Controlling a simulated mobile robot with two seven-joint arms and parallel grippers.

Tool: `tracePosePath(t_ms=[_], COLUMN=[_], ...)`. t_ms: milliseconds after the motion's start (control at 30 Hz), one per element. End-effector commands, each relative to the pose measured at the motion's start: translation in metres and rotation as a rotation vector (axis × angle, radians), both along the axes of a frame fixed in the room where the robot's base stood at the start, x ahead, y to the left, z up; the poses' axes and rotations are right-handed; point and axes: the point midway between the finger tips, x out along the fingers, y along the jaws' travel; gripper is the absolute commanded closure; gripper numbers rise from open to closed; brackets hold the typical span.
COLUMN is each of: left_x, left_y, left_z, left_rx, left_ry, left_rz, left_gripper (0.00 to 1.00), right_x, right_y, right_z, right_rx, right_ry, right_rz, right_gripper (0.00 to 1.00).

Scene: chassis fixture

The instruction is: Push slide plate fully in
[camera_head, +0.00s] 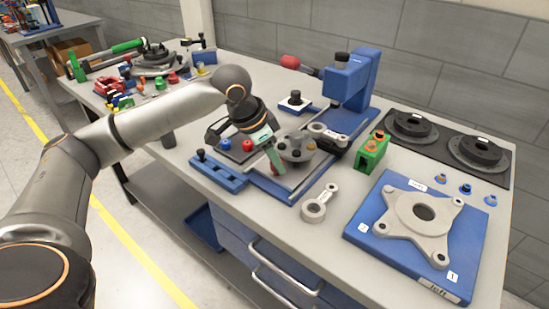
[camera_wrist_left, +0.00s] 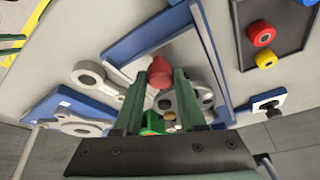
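The slide plate (camera_head: 302,178) is a grey plate in a blue-framed fixture near the table's front edge. A grey round hub part (camera_head: 297,147) stands on it. My left gripper (camera_head: 270,155) is over the front of this fixture, pointing down, its green fingers next to the hub. In the left wrist view its two fingers are apart (camera_wrist_left: 160,78), with a red knob (camera_wrist_left: 160,70) at or just beyond the tips; I cannot tell whether they touch it. The gripper hides part of the plate and hub. My right gripper is not in view.
A blue press (camera_head: 350,80) stands behind the fixture. A loose grey link (camera_head: 319,203) and a green block (camera_head: 371,152) lie to its right. A blue base (camera_head: 405,250) with a grey flange is at the right. Red and blue buttons (camera_head: 247,145) sit left of the hub.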

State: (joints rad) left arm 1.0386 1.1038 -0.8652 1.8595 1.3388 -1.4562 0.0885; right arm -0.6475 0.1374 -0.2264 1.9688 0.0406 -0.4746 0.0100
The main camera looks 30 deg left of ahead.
Motion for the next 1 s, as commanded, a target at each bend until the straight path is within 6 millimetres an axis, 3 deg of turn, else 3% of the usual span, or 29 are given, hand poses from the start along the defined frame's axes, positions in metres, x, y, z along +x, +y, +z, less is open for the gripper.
tracePosePath(t_ms=[33,333,1000], left_x=[0.0,0.0,0.0001], left_y=[-0.0001,-0.0001,-0.0001], left_z=[0.0001,0.0004,0.0005], left_rx=[0.0,0.0,-0.001], left_ry=[0.0,0.0,-0.001], left_rz=[0.0,0.0,0.0], left_gripper=[0.67,1.0,1.0], right_x=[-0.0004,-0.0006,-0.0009], right_y=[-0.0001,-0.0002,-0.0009], right_z=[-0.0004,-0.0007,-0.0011], right_rx=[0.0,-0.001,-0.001], right_ry=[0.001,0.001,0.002], right_rz=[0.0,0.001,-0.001], right_gripper=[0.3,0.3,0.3])
